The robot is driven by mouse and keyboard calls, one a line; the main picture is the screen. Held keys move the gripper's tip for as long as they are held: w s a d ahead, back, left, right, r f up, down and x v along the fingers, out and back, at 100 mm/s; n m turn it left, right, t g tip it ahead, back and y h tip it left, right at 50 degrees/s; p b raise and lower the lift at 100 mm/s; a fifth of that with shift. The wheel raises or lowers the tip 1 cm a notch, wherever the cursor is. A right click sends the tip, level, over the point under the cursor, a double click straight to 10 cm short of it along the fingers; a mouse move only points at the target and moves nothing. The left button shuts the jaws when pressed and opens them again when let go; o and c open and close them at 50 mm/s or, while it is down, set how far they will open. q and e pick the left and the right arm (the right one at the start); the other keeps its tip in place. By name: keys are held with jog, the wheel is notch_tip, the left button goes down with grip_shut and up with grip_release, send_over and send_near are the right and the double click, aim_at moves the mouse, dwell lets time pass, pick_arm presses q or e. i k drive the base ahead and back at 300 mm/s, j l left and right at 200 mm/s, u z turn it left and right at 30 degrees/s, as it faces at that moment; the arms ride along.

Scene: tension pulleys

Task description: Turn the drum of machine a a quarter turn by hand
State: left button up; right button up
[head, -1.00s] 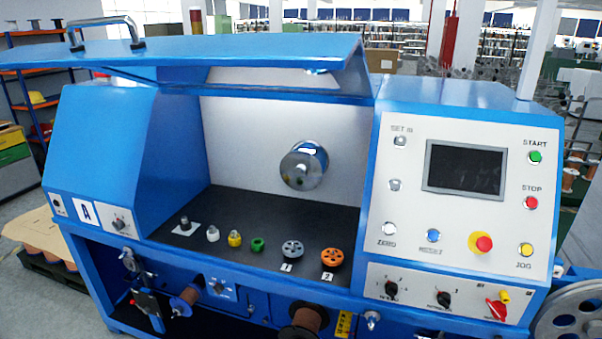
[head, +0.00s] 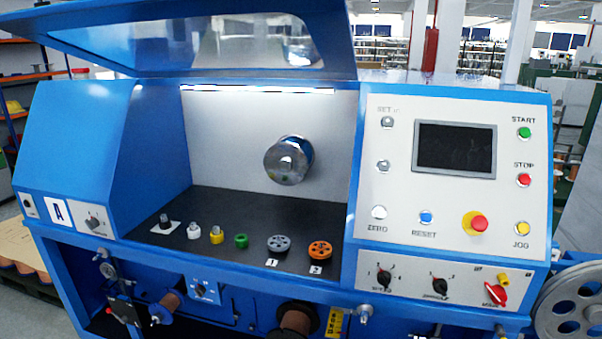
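The blue hood (head: 190,45) with a clear window is raised above the bay. Nothing touches the drum. Neither of my grippers is in view.
On the dark bay floor stand several small fittings, among them a yellow one (head: 216,235), a green one (head: 241,241), a grey pulley (head: 280,245) and an orange pulley (head: 320,250). The control panel (head: 455,185) with buttons and a dark screen is at right. Space before the drum is clear.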

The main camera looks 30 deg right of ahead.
aim_at(290, 160)
jog(key=i+j+z, duration=0.15)
jog(key=z, duration=0.25)
jog(key=i+j+z, duration=0.1)
jog(key=z, duration=0.3)
jog(key=i+j+z, duration=0.1)
jog(key=j+z, duration=0.3)
jog(key=l, duration=0.15)
